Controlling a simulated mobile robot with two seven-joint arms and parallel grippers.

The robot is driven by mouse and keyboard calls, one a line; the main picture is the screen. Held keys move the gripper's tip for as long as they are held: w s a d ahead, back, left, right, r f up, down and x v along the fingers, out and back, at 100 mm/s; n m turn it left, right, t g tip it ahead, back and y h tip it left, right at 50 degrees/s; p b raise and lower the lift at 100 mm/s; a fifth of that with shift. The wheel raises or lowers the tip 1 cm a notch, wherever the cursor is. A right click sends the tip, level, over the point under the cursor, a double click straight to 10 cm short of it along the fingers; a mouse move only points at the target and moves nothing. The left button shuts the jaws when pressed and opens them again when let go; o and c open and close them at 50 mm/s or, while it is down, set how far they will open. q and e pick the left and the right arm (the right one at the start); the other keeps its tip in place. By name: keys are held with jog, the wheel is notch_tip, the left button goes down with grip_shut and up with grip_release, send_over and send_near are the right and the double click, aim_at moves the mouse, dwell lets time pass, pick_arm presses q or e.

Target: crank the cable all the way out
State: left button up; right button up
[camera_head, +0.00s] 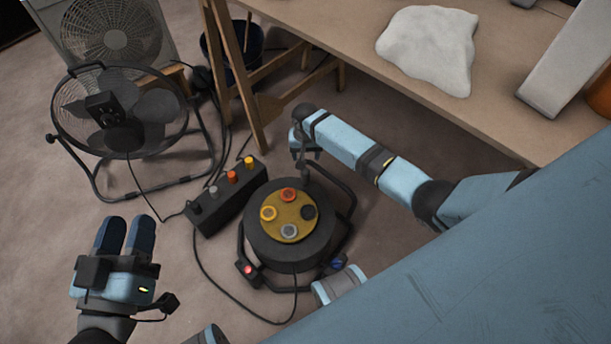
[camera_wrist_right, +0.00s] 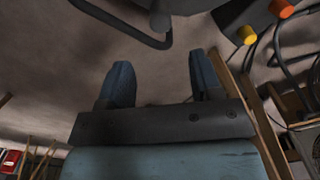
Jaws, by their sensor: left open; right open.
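The cable reel (camera_head: 262,240) stands on the floor in the middle of the head view, a dark drum in a tubular frame. Its yellow face plate (camera_head: 290,232) carries coloured round sockets. A dark upright piece, perhaps the crank, shows at its far edge by my right gripper (camera_head: 303,148). I cannot tell whether they touch. In the right wrist view (camera_wrist_right: 162,78) its two blue fingers are apart with nothing between them; part of the reel frame (camera_wrist_right: 120,28) is beyond. My left gripper (camera_head: 124,234) is empty and open, left of the reel. The black cable (camera_head: 210,275) loops over the floor.
A black socket box (camera_head: 228,200) with coloured plugs lies left of the reel. A floor fan (camera_head: 125,110) and a box fan (camera_head: 112,38) stand at the upper left. A wooden workbench (camera_head: 345,35) with a white cloth (camera_head: 430,48) fills the upper right.

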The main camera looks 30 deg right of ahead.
aim_at(306, 170)
notch_tip(306, 170, down, 8)
jog(key=b, duration=0.4)
notch_tip(306, 170, down, 4)
jog(key=shift+r+b, duration=0.25)
jog(key=shift+b, duration=0.75)
jog(key=shift+f, duration=0.4)
pick_arm(q)
jog(key=f+m, duration=0.1)
jog(key=w+f, duration=0.1)
jog(key=f, duration=0.1)
jog(key=f+m+g, duration=0.1)
jog(key=f, duration=0.1)
jog(key=shift+w+a+f+m, duration=0.1)
jog(key=shift+w+a+m, duration=0.2)
jog(key=shift+w+a, duration=0.05)
pick_arm(e)
grip_shut()
pick_arm(q)
jog(key=shift+a, duration=0.1)
